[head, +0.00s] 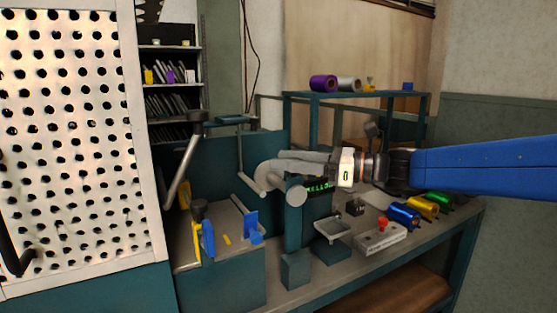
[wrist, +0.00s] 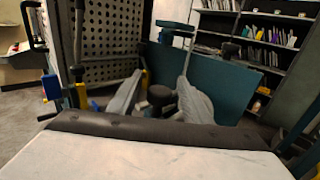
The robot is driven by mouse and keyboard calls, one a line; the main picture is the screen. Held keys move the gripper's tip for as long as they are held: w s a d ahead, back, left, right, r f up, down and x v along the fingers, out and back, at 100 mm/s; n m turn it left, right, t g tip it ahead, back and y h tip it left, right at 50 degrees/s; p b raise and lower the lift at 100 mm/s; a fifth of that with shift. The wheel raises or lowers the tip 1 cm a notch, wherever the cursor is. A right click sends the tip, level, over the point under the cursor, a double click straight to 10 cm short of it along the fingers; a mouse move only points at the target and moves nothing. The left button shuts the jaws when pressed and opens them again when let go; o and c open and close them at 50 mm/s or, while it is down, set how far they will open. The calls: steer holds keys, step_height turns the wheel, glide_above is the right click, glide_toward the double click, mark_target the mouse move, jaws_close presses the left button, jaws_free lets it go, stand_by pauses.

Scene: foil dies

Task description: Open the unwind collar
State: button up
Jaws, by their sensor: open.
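My gripper (head: 274,186) reaches in from the right at the middle of the head view, in front of the teal machine. Its two grey fingers are apart, and nothing shows held between them. In the wrist view my gripper (wrist: 160,84) points toward the machine, with a black knob (wrist: 160,95) visible between the fingers; I cannot tell how far beyond them it is. I cannot tell for certain which part is the unwind collar. In the head view, a black knob (head: 199,207) stands over the blue and yellow parts at the left, apart from my gripper. My gripper hides part of the machine.
A perforated panel (head: 70,130) stands at the left. A lever with a black end (head: 182,165) rises beside the teal back plate (head: 215,155). A grey tray (head: 333,230), a box with a red button (head: 380,237) and coloured rolls (head: 422,207) occupy the bench's right side.

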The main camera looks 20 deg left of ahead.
steer(key=shift+s+a, duration=0.1)
steer(key=shift+a, duration=1.15)
jaws_close()
steer(key=shift+d, duration=0.1)
